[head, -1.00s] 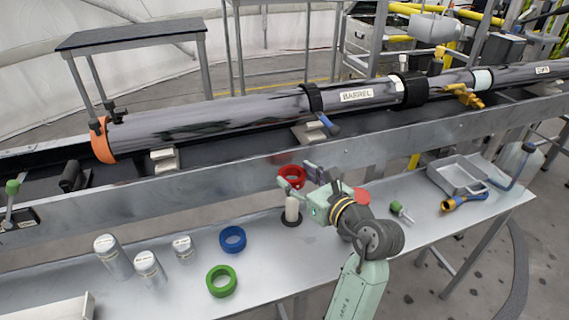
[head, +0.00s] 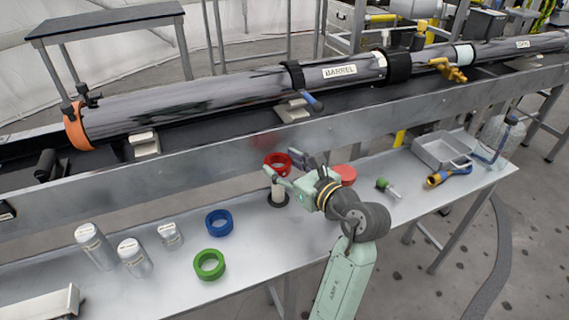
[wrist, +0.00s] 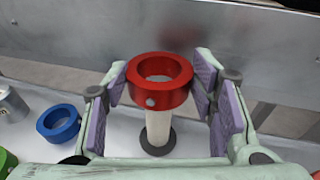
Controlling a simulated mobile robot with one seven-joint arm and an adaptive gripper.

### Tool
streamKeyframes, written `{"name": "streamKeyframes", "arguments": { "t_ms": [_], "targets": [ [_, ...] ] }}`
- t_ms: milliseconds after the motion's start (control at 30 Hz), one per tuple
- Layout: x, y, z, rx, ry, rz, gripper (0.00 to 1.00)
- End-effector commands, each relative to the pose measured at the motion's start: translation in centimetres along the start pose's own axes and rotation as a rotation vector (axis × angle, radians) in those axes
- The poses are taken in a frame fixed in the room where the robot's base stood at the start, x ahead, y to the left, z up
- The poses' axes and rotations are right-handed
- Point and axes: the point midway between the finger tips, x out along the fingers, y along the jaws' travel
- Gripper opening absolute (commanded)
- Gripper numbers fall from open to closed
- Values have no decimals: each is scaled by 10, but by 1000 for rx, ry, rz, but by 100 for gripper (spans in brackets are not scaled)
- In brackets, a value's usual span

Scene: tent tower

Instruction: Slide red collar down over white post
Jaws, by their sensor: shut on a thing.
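The red collar (head: 278,164) is a thick ring with a small pale knob on its side. My gripper (wrist: 161,82) is shut on it, one finger pad on each side, and holds it roughly level. The white post (head: 278,190) stands upright on a dark round base on the bench, directly below the collar. In the wrist view the post (wrist: 158,126) shows under the collar (wrist: 160,94), whose lower front edge hides the post's top. I cannot tell whether the top is inside the ring.
A blue ring (head: 218,222) and a green ring (head: 209,265) lie on the bench (head: 170,285) to the left, near several grey cylinders (head: 134,258). A red disc (head: 343,175) lies right of my gripper. The long barrel (head: 200,105) rests on the rail behind.

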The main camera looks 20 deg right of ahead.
Motion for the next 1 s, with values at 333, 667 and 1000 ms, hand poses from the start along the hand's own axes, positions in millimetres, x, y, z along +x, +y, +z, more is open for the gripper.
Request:
{"name": "streamKeyframes", "arguments": {
  "t_ms": [333,667,1000],
  "targets": [
    [5,1,-31,0,0,1,21],
    [7,1,-42,0,-1,1,21],
    [7,1,-42,0,-1,1,21]
  ]
}}
